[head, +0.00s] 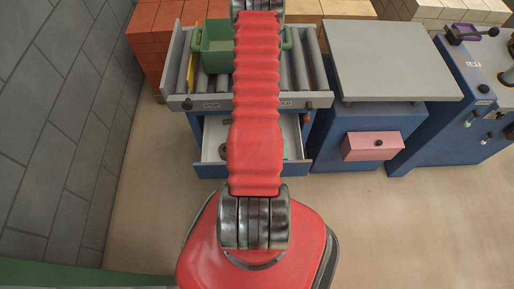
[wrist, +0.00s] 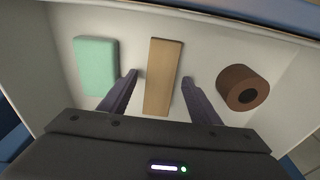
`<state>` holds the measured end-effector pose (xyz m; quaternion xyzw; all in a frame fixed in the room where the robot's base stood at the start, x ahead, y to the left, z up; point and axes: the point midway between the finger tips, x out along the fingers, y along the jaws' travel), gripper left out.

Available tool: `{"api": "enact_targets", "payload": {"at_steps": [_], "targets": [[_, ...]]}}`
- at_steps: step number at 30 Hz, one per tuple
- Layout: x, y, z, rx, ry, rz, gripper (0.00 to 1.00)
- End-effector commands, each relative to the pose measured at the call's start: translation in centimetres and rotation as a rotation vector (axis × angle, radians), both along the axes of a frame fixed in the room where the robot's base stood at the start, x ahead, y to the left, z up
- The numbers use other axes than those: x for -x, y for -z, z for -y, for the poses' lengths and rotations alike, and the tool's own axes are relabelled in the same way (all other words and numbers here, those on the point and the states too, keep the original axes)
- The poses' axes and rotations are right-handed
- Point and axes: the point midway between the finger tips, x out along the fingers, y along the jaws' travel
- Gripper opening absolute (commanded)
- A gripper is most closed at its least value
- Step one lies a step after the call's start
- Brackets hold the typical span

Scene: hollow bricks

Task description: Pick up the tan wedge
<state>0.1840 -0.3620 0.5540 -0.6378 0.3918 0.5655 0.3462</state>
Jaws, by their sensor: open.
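The tan wedge (wrist: 162,76) lies in the white open drawer, seen in the wrist view as a long narrow tan piece in the middle. My gripper (wrist: 160,76) is open, with one dark finger on each side of the wedge and a gap between each finger and it. I cannot tell how high the fingertips are above the drawer floor. In the head view my red arm hides the middle of the drawer (head: 212,150), and the wedge and gripper do not show there.
In the drawer, a mint green block (wrist: 96,66) lies left of the wedge and a brown hollow cylinder (wrist: 243,88) lies right. Drawer walls surround them. Above the drawer, a roller table (head: 180,100) carries a green crate (head: 217,48). A grey-topped blue cabinet (head: 385,60) stands right.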

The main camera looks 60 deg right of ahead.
Motion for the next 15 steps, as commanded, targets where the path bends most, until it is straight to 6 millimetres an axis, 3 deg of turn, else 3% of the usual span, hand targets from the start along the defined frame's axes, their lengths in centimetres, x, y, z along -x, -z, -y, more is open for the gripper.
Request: {"api": "enact_targets", "payload": {"at_steps": [11, 15], "targets": [[0.01, -0.02, -0.01, 0.0, 0.0, 0.0, 0.57], [0.01, -0.03, -0.01, 0.0, 0.0, 0.0, 0.47]]}}
